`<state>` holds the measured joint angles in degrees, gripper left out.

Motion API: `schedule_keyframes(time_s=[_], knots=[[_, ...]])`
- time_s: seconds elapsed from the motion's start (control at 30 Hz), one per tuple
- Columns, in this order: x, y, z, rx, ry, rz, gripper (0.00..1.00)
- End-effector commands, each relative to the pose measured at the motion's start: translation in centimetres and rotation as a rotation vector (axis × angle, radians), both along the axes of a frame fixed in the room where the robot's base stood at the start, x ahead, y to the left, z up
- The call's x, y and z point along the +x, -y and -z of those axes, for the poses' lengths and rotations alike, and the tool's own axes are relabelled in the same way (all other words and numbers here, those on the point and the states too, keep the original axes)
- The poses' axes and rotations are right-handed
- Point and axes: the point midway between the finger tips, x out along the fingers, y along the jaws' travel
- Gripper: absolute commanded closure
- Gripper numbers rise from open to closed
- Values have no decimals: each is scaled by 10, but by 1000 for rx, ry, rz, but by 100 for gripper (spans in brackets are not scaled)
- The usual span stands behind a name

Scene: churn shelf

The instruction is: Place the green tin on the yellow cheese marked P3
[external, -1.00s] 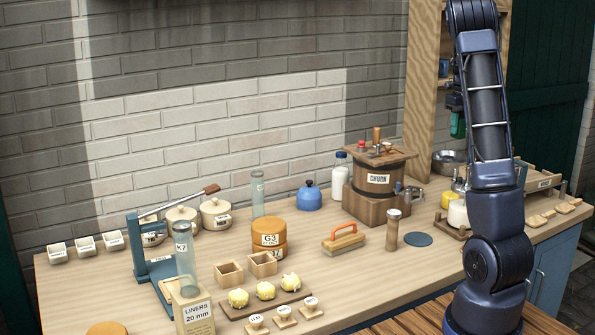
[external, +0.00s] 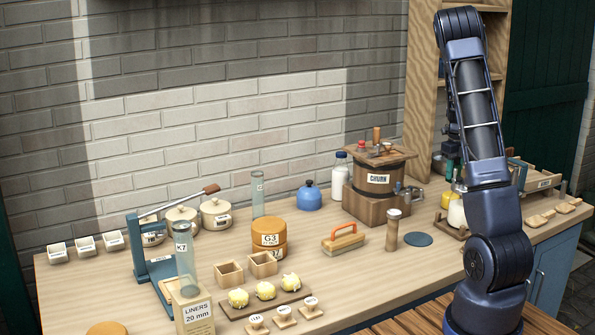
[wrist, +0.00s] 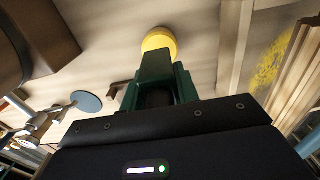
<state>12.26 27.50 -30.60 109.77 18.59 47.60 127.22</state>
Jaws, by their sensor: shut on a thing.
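My gripper (wrist: 157,92) is shut on a dark green thing, which I take to be the green tin (wrist: 155,63). In the external view a small yellow thing (external: 447,200) stands left of my arm. I cannot read a P3 mark on it, so I cannot confirm it is the cheese.
A wooden churn (external: 373,180) stands left of my arm, near a wooden shaker (external: 393,230) and a blue disc (external: 418,240). A tall wooden shelf frame (external: 422,90) rises behind. Orange cheeses (external: 269,240), one marked G3, stand mid-bench. A wooden rack (external: 540,180) lies to the right.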

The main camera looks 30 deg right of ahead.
Motion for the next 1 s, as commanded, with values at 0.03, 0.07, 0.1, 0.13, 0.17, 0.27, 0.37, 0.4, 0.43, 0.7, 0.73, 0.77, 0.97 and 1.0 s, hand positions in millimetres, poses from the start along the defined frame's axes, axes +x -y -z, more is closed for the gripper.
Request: schedule_keyframes(time_s=[0.03, 0.07, 0.1, 0.13, 0.17, 0.27, 0.37, 0.4, 0.43, 0.7, 0.73, 0.77, 0.97, 1.0], knots=[[0, 0, 3, 0, -1, 1, 94], [0, 0, 5, 0, -1, 1, 94], [-1, 0, 8, 0, -1, 1, 94], [-1, 1, 12, 0, -1, 2, 94], [-1, 1, 16, 0, -2, 2, 94], [-1, 0, 31, 1, -3, 1, 94], [-1, 0, 41, 1, -2, 2, 94], [-1, 0, 43, 0, -2, 2, 94], [-1, 0, 43, 0, -1, 1, 94], [0, 0, 44, 0, -1, 1, 94], [0, 0, 45, 0, -1, 1, 94], [0, 0, 45, 0, -1, 1, 94], [0, 0, 45, 0, 0, 0, 48], [0, 0, 45, 0, 0, 0, 48]])
